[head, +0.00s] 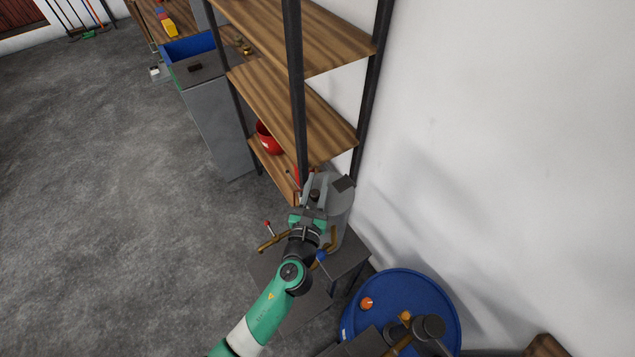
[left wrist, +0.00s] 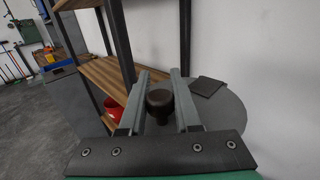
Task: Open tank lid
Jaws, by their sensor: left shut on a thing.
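The grey cylindrical tank (head: 340,218) stands on a dark stand beside the shelf, with brass pipes at its side. Its round grey lid (left wrist: 228,108) fills the right middle of the left wrist view. A dark round knob (left wrist: 159,104) stands up from the lid, with a small dark square plate (left wrist: 209,86) beyond it. My left gripper (head: 315,190) is over the tank top. In the left wrist view its two fingers (left wrist: 160,100) stand on either side of the knob, shut on it. I cannot tell whether the lid is raised. My right gripper is not in view.
A wooden shelf unit (head: 300,93) with dark posts stands close behind the tank, with a red bowl (head: 268,138) on a low board. A blue barrel (head: 405,295) stands to the right, near the white wall. Open grey floor (head: 100,200) lies to the left.

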